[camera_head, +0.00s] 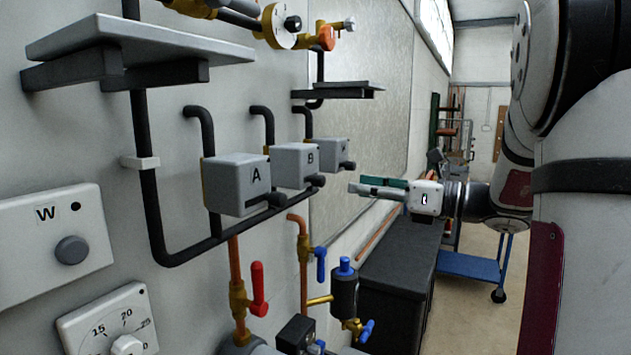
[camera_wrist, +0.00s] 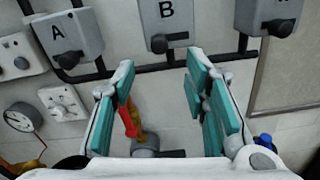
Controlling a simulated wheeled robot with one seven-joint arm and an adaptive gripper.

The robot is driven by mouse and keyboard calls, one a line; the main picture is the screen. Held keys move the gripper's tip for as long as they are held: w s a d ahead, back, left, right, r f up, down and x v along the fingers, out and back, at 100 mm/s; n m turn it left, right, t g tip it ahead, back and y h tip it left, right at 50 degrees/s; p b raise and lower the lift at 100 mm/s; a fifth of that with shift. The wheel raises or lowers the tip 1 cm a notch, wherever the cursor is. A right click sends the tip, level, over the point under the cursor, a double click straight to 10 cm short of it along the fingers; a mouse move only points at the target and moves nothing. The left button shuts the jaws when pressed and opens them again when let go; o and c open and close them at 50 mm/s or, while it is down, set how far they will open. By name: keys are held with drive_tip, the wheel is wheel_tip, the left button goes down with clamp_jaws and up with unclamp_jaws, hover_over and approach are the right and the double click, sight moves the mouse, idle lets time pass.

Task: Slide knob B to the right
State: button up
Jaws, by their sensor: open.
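The grey box marked B (camera_head: 296,166) is the middle of three wall boxes. Its knob B (camera_head: 316,181) is a dark lever at the lower front. In the wrist view, knob B (camera_wrist: 170,40) lies under the letter, beyond the fingertips and between them left to right. My gripper (camera_head: 365,187) is to the right of box B in the head view, apart from it. Its green-padded fingers are spread and empty; it also shows in the wrist view (camera_wrist: 165,75).
Box A (camera_head: 237,183) stands left of B and a third box (camera_head: 328,154) right. A black pipe (camera_head: 230,242) runs below them. A red valve handle (camera_head: 258,288) and blue valve handle (camera_head: 320,263) sit lower. A shelf (camera_head: 140,47) juts out above.

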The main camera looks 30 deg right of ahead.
sight(324, 182)
drive_tip(key=p+x, duration=0.1)
drive_tip(key=x, duration=0.9)
drive_tip(key=shift+w+a, duration=0.1)
clamp_jaws()
